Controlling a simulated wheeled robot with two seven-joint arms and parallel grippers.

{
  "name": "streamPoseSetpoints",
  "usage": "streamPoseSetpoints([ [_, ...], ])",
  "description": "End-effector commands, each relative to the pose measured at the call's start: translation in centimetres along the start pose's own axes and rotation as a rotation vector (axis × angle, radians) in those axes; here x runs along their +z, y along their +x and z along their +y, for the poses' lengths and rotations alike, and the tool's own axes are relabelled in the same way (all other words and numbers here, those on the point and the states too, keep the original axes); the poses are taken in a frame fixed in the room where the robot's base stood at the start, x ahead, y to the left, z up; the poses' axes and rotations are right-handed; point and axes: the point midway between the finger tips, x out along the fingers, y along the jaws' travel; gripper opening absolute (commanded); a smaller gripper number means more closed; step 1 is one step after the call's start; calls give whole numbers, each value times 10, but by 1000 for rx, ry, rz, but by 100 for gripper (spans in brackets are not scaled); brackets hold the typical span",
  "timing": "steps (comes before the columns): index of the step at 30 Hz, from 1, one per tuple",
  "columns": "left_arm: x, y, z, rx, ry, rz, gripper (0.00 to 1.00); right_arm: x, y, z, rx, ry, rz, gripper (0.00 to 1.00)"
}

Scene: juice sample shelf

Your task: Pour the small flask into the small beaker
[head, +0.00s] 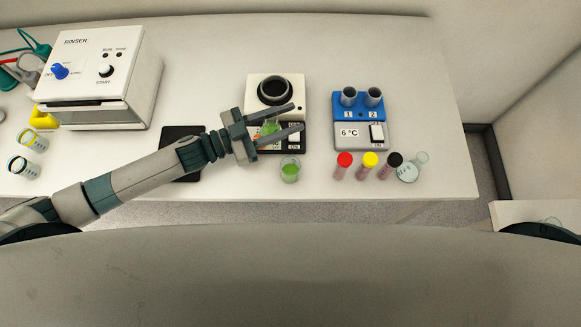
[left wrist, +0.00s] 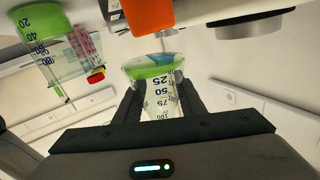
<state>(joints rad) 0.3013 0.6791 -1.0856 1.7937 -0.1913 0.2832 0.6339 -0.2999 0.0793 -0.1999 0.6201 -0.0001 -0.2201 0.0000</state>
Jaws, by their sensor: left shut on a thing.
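My left gripper (head: 297,117) is shut on a small conical flask (head: 270,127) with green liquid in it. The flask is between the fingers, in front of the white stirrer-like device. In the left wrist view, which looks upside down, the flask (left wrist: 155,72) shows its green liquid at the wide base and its marks 25 to 100. A small beaker (head: 290,170) with green liquid stands on the table, just below the gripper in the head view and apart from the flask. It also shows in the left wrist view (left wrist: 40,30). My right gripper is out of view.
The white device (head: 290,85) with a round black top stands behind the gripper. A blue-grey block (head: 360,115), capped tubes (head: 369,160) and a clear flask (head: 410,168) are to the right. The rinser (head: 95,70) and two beakers (head: 32,140) are at left. A black pad (head: 180,170) lies under my arm.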

Motion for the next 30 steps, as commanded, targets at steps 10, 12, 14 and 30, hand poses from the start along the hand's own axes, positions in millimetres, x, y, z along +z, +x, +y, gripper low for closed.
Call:
streamPoseSetpoints([
  [10,1,-1,-9,-1,-125,18,12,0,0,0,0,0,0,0],
  [12,-1,-1,-12,-1,-124,17,12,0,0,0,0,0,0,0],
  [14,-3,-2,-16,-1,-123,17,12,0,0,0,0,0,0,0],
  [30,-22,-6,-49,0,-123,17,12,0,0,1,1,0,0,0],
])
